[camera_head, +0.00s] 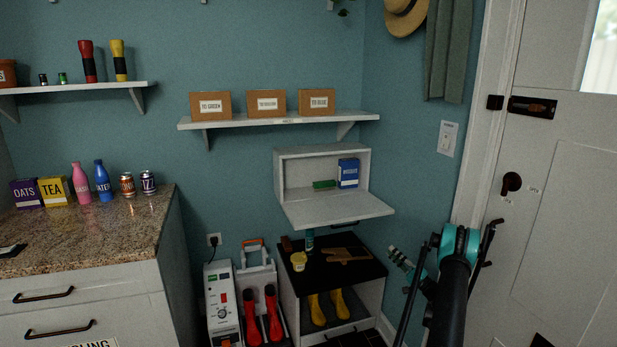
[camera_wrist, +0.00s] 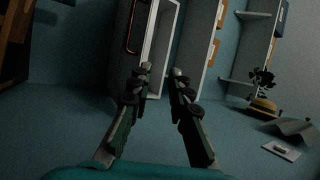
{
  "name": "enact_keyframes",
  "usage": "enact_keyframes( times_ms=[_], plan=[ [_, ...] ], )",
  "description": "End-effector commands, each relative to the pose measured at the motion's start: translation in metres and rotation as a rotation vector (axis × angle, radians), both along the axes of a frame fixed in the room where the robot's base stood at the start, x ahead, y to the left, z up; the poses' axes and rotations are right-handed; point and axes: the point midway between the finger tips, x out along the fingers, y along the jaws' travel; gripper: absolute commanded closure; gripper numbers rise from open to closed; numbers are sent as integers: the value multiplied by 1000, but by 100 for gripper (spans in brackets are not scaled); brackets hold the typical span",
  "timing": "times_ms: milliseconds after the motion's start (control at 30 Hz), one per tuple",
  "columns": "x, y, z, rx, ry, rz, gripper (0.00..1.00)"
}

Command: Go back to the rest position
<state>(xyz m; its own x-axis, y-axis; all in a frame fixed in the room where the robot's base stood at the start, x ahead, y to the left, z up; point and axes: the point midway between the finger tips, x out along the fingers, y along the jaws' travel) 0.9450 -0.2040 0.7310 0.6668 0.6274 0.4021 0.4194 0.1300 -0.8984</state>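My arm (camera_head: 455,280) shows at the lower right of the head view, black with a teal joint, in front of the door frame. In the wrist view my gripper (camera_wrist: 162,71) has its two fingers apart, with nothing between the fingertips. The wrist view is tilted, and the fingers point toward a pale open-fronted unit and the teal wall. I cannot make out the fingertips clearly in the head view.
The open wall cabinet (camera_head: 335,208) has its flap down, with a blue box (camera_head: 348,173) inside. Below it stands a black-topped stand (camera_head: 350,278) with yellow boots (camera_head: 318,309). A granite counter (camera_head: 95,232) is at left. A white door (camera_head: 565,220) is at right.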

Motion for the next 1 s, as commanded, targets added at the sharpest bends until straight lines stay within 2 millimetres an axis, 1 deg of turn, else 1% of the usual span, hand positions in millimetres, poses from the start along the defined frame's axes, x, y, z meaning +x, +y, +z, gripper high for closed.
enact_keyframes(
  times_ms=[100, 267, 467, 567, 633, 733, 833, 1000],
  plan=[
    [6, 14, 5, -28, 19, 11, 81],
    [11, 29, 14, -70, 50, 24, 81],
    [12, 45, 36, -132, 96, 47, 81],
    [11, 58, 51, -178, 131, 62, 81],
    [9, 71, 62, -223, 160, 75, 81],
    [2, 93, 79, -300, 209, 96, 81],
    [-8, 114, 93, -379, 259, 115, 81],
    [-36, 147, 114, -518, 338, 142, 81]
  ],
)
